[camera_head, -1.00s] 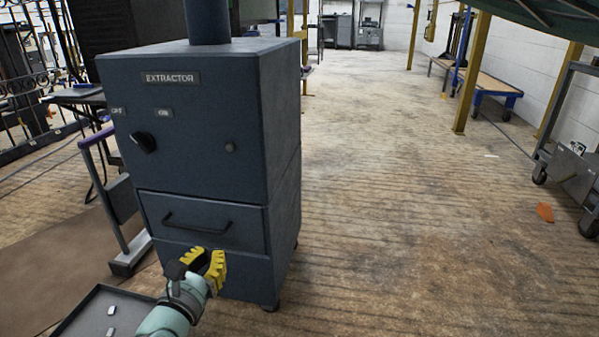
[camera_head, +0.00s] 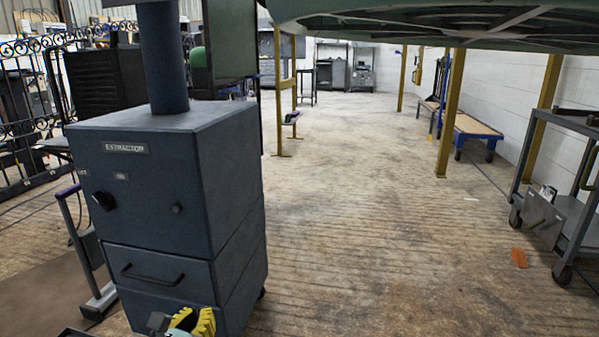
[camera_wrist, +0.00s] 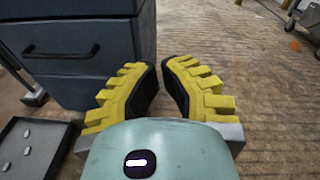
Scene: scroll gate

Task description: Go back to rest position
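My gripper (camera_head: 190,322) shows at the bottom edge of the head view, with its yellow ribbed fingers in front of the extractor's lower part. In the wrist view my gripper (camera_wrist: 162,85) has its two fingers apart with bare floor between the tips, so it is open and empty. The dark blue extractor cabinet (camera_head: 150,185) stands upright at the left, with a black knob, a small round button and a drawer with a black handle. The drawer looks shut. The cabinet also shows in the wrist view (camera_wrist: 75,45), beyond and left of the fingers.
A dark tray (camera_wrist: 45,165) with several small pale pieces lies low at the left in the wrist view. A grey cart (camera_head: 560,200) stands at the right, with an orange scrap (camera_head: 519,258) on the floor near it. The wooden floor (camera_head: 370,210) between is clear.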

